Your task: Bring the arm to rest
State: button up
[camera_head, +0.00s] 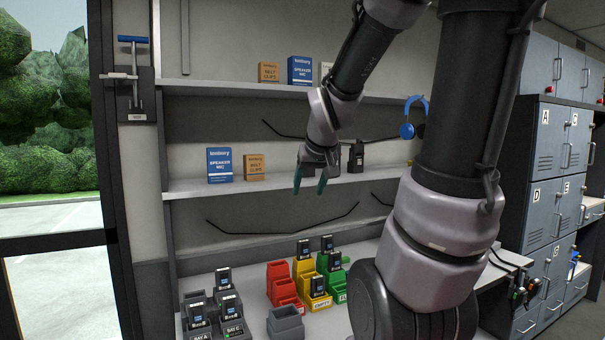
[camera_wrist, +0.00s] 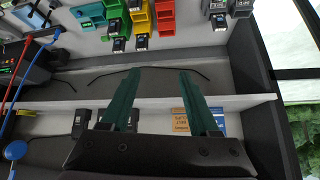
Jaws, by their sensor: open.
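My gripper (camera_head: 309,190) hangs in front of the middle shelf in the head view, with its two dark green fingers pointing down. In the wrist view the fingers of my gripper (camera_wrist: 158,88) stand apart with nothing between them. My arm reaches up from the right and bends down to the gripper. Part of the shelving is hidden behind the arm.
The middle shelf (camera_head: 270,184) holds a blue box (camera_head: 220,165), an orange box (camera_head: 254,167) and a black radio (camera_head: 356,155) close to my gripper. Red bins (camera_head: 281,284), yellow and green bins and chargers stand on the counter below. Grey lockers (camera_head: 548,160) stand right.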

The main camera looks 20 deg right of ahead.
jog(key=s+a+r+m+y, duration=0.1)
jog(key=s+a+r, duration=0.1)
jog(key=s, duration=0.4)
jog(key=s+a+r+y, duration=0.2)
jog(key=s+a+r, duration=0.1)
jog(key=s+a, duration=0.2)
jog(key=shift+s+r+m+g, duration=0.3)
jog(key=shift+s+m, duration=0.1)
jog(key=shift+s, duration=0.3)
jog(key=shift+o, duration=0.4)
jog(key=shift+f, duration=0.1)
